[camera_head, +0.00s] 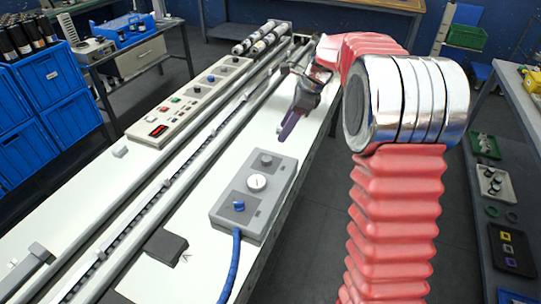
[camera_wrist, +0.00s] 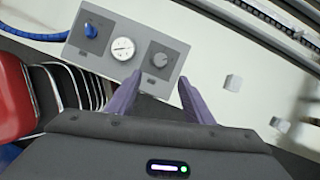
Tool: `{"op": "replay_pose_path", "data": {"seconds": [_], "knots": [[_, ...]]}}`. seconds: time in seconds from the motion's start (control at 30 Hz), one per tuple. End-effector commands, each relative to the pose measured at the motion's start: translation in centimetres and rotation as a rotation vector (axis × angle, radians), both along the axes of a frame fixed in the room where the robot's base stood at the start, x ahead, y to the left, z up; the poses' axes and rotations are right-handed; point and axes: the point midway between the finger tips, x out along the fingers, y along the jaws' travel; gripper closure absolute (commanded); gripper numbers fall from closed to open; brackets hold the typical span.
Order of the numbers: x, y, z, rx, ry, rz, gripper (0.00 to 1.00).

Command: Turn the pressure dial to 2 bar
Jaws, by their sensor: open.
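A grey control box (camera_head: 228,215) lies on the white machine bed. It carries a blue knob (camera_head: 239,205), a round white gauge (camera_head: 257,182) and a dark grey dial (camera_head: 266,159). In the wrist view the box shows the blue knob (camera_wrist: 90,30) at left, the gauge (camera_wrist: 123,48) in the middle and the dark dial (camera_wrist: 160,56) at right. The markings are too small to read, and I cannot tell which one is the pressure dial. My gripper (camera_wrist: 159,77) is open and empty, its purple fingers apart, with the dark dial showing just beyond the gap between its tips.
A blue hose (camera_head: 230,265) leaves the box's front end. A long rail (camera_head: 160,187) runs left of the box, with a button panel (camera_head: 180,108) beyond it. A black block (camera_head: 165,246) lies near the front. Small white blocks (camera_wrist: 233,83) stand on the bed.

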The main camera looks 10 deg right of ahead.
Motion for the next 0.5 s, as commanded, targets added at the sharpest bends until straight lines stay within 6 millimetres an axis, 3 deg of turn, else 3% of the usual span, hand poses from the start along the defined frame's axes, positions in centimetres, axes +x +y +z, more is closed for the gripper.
{"op": "replay_pose_path", "data": {"seconds": [0.27, 0.5], "knots": [[0.1, 0.3, -0.8, 0.000, 0.001, 0.001, 0.53], [0.5, 1.4, -3.6, -0.001, 0.001, 0.003, 0.53]]}}
